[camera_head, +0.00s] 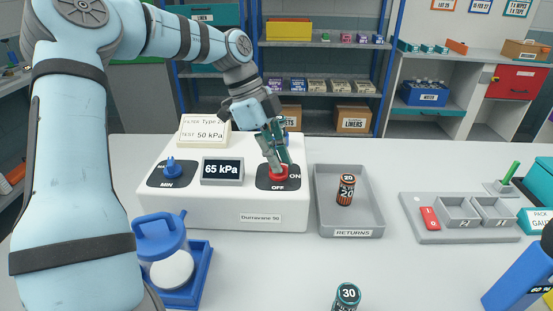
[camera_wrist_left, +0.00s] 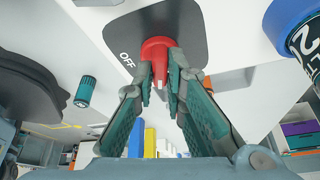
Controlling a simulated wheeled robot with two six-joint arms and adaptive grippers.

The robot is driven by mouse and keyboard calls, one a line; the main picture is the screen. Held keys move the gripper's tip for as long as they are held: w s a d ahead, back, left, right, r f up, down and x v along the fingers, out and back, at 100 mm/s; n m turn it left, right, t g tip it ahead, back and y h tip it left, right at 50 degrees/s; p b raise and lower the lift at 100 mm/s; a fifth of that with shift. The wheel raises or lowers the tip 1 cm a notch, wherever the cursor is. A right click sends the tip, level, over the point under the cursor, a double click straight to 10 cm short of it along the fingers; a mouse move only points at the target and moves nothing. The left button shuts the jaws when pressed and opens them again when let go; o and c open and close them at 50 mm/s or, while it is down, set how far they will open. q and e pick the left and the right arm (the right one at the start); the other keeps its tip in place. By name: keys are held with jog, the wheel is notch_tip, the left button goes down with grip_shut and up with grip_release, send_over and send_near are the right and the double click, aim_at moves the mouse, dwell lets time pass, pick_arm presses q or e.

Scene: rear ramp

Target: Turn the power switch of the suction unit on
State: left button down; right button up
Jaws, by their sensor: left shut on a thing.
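The white suction unit (camera_head: 190,213) stands on the table, with a display reading 65 kPa (camera_head: 222,170) on its top. Its power switch is a red knob (camera_head: 279,172) on a dark plate at the unit's right end, with ON printed to the right and OFF at the front. My left gripper (camera_head: 274,152) reaches down to the knob. In the left wrist view its fingers (camera_wrist_left: 160,88) are shut on both sides of the red knob (camera_wrist_left: 158,46). A pale mark shows on the knob, but I cannot tell which label it points to. My right gripper is not in view.
A blue MIN knob (camera_head: 171,168) sits at the unit's left. A grey RETURNS tray (camera_head: 350,232) with a dark can stands close on the right. A blue-lidded container (camera_head: 180,290) is in front. Another can (camera_head: 347,298) stands at the front edge of view.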

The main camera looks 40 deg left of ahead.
pick_arm(q)
jog(key=shift+n+t+y+b, duration=0.5)
jog(key=shift+n+t+b, duration=0.2)
jog(key=shift+n+b, duration=1)
jog(key=shift+n, duration=0.3)
jog(key=c, duration=1.6)
grip_release()
jog(key=shift+c, duration=0.2)
jog(key=shift+s+r, duration=0.1)
jog(key=shift+r, duration=0.15)
jog(key=v, duration=1.1)
jog(key=shift+r, duration=0.15)
